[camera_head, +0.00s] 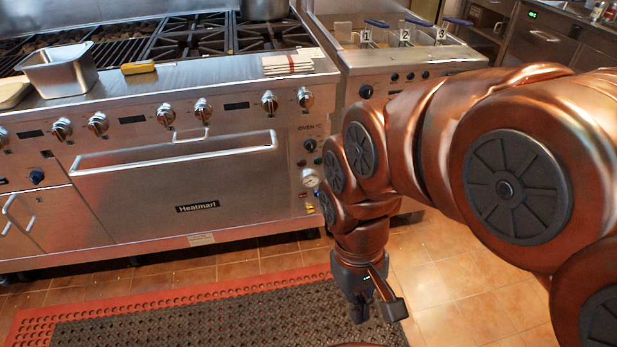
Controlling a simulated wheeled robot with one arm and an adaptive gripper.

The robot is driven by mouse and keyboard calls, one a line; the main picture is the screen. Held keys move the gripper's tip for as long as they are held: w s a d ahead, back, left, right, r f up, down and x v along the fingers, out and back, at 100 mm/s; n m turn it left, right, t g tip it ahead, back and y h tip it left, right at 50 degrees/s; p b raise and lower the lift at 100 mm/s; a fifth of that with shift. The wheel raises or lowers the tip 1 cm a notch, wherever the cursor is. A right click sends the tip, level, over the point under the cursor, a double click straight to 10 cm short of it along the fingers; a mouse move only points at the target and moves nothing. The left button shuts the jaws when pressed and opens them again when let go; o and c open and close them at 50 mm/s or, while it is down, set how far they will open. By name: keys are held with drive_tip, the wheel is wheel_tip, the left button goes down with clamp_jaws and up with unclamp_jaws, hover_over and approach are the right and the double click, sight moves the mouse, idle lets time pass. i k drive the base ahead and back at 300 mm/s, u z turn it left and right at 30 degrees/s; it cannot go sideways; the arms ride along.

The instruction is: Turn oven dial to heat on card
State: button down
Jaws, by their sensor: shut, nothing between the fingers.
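The oven (170,190) is a steel range with a Heatmari label on its door. A small black dial (310,145) sits on its right panel below the "OVEN °C" lettering. The dial's setting is too small to read. A small pale label (201,239) is below the oven door; its text is unreadable and I cannot tell whether it is the card. My gripper (375,307) hangs low over the floor, right of and below the dial, pointing down. It is shut and empty, apart from the oven.
A round gauge (310,178) is below the dial. The door handle (175,150) sticks out to the left. A metal pan (60,71), a yellow block (138,68) and a striped cloth-like stack (288,64) rest on top. A red-edged mat (165,285) lies in front.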

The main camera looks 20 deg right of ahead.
sight(310, 145)
drive_tip(key=z, duration=0.55)
drive_tip(key=i, duration=1.45)
drive_tip(key=u, duration=0.2)
